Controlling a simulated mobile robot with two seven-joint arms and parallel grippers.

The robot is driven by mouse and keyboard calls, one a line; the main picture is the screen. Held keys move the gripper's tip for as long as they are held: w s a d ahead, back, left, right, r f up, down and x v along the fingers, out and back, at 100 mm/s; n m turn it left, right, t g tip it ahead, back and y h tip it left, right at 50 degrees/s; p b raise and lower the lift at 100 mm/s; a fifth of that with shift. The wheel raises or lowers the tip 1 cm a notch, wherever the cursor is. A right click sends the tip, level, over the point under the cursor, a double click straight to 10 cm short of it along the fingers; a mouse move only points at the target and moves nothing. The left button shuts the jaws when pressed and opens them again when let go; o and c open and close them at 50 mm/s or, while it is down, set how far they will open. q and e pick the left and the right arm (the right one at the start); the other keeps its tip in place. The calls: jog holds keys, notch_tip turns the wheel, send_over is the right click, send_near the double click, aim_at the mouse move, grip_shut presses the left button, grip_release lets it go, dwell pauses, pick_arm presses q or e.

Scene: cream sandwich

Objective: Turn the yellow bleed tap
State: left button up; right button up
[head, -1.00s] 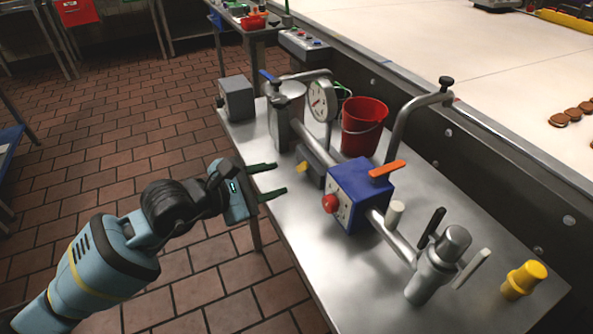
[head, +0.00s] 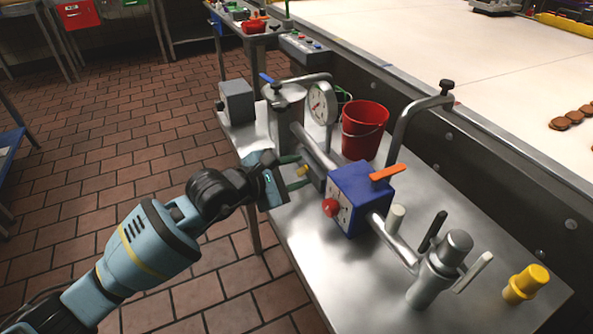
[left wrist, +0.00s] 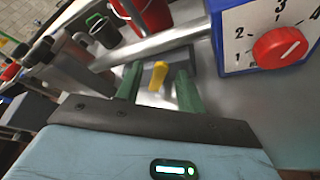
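The yellow bleed tap (head: 303,170) is a small lever on a dark grey block (head: 314,178), left of the blue box on the steel table. In the left wrist view the yellow tap (left wrist: 159,73) sits between the two green fingers of my left gripper (left wrist: 159,88), near their tips. The fingers are apart, with a gap on both sides of the tap. In the head view my left gripper (head: 294,172) reaches in from the left at the tap. Whether a finger touches the tap cannot be told. My right gripper is not in view.
A blue box (head: 352,209) with a red knob (head: 330,207) and an orange lever (head: 387,172) stands just right of the tap. A red bucket (head: 363,130), a gauge (head: 323,103) and a pipe lie behind. A yellow cap (head: 526,284) stands at the right.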

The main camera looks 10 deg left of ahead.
pick_arm(q)
jog(key=shift+w+d, duration=0.1)
jog(key=shift+c, duration=0.5)
grip_shut()
jog(key=shift+s+d+f+m+t+b, duration=0.1)
jog(key=shift+s+f+m+t+b, duration=0.2)
jog(key=shift+m, duration=0.25)
jog(key=shift+s+d+f+m+t+b, duration=0.1)
jog(key=shift+f+m+t+b, duration=0.1)
jog(key=shift+m+t, duration=0.3)
jog(key=shift+o, duration=0.5)
grip_release()
jog(key=shift+v, duration=3.9)
jog(key=shift+r, duration=0.15)
jog(key=shift+c, duration=0.5)
